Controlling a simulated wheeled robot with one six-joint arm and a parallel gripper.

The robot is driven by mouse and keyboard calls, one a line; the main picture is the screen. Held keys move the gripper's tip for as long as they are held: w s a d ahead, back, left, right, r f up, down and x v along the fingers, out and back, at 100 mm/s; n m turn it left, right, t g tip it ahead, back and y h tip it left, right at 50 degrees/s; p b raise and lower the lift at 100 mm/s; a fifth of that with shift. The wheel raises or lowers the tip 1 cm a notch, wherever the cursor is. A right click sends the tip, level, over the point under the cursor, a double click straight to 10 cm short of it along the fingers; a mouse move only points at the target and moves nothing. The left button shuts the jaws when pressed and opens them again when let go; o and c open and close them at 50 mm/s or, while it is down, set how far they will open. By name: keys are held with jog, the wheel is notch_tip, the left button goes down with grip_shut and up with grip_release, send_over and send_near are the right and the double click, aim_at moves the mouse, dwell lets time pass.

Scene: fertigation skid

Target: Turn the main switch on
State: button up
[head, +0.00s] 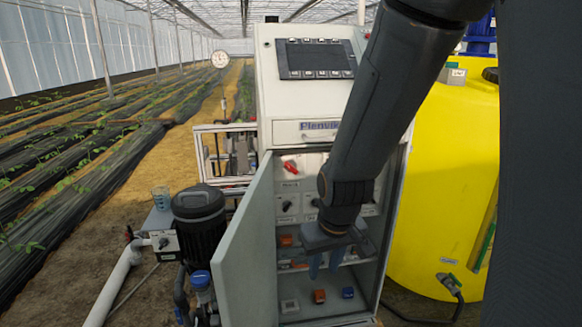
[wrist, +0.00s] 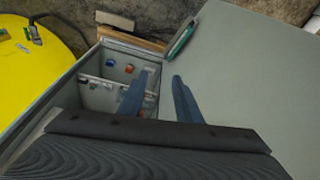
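The red rotary switch (head: 290,167), which looks like the main switch, sits high on the left of the panel inside the open cabinet (head: 380,235). Its handle looks slanted, but its exact setting is too small to read. My gripper (head: 326,266) is in front of the cabinet opening, below and to the right of the red switch and apart from it. Its two blue fingers are spread with nothing between them. They also show in the wrist view (wrist: 158,80), pointing down toward the lower shelves. I cannot make out the red switch in the wrist view.
The cabinet door (head: 245,250) stands open on the left; it fills the right of the wrist view (wrist: 250,75). Black knobs (head: 287,206) sit below the red switch. A dark pump (head: 200,220) stands left, a yellow tank (head: 450,180) right.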

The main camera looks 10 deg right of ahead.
jog(key=w+r+n+t+p, duration=0.2)
jog(key=w+n+t+p, duration=0.3)
jog(key=w, duration=1.3)
jog(key=n+t+h+p, duration=0.15)
jog(key=t+p, duration=0.25)
jog(key=t, duration=0.6)
send_near(290, 168)
jog(key=shift+n, duration=0.25)
jog(key=shift+w+d+p, duration=0.15)
jog(key=shift+w+p, duration=0.5)
jog(key=shift+w, duration=1.45)
jog(key=shift+w+d+p, duration=0.15)
jog(key=shift+w+p, duration=0.45)
jog(key=shift+w, duration=1.5)
grip_shut()
